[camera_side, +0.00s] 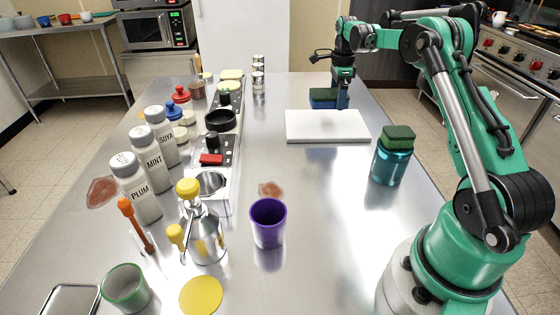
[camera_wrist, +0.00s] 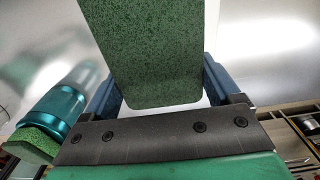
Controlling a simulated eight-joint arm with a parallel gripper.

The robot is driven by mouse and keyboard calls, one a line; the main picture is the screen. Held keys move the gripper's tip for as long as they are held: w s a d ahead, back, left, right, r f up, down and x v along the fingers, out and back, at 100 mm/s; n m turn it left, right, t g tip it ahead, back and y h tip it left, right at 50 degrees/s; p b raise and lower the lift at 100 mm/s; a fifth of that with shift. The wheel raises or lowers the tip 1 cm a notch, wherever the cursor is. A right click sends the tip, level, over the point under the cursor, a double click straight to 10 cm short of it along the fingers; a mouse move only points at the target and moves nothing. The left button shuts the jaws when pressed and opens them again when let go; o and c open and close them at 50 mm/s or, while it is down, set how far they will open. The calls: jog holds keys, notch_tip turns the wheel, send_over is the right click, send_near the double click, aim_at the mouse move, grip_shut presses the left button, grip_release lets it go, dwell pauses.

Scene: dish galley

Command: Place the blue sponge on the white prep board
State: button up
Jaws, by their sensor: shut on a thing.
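The blue sponge (camera_side: 321,98) has a dark green top. In the side view it is at the far edge of the white prep board (camera_side: 327,128), and my gripper (camera_side: 341,100) is shut on it. I cannot tell whether its underside touches anything. In the wrist view, the sponge's speckled green top (camera_wrist: 155,45) lies between the two blue fingers of my gripper (camera_wrist: 160,85). A little white surface shows beside the sponge there. The board's near part is bare in the side view.
A teal jar (camera_side: 391,166) with a green pad (camera_side: 399,132) on top stands right of the board. A purple cup (camera_side: 268,223) stands nearer the camera. A long rack (camera_side: 222,150) and labelled bottles (camera_side: 135,187) line the left. The counter between cup and board is mostly clear.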

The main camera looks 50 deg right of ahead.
aim_at(333, 122)
jog(key=shift+f, duration=2.65)
jog(key=shift+f, duration=0.1)
jog(key=o, duration=1)
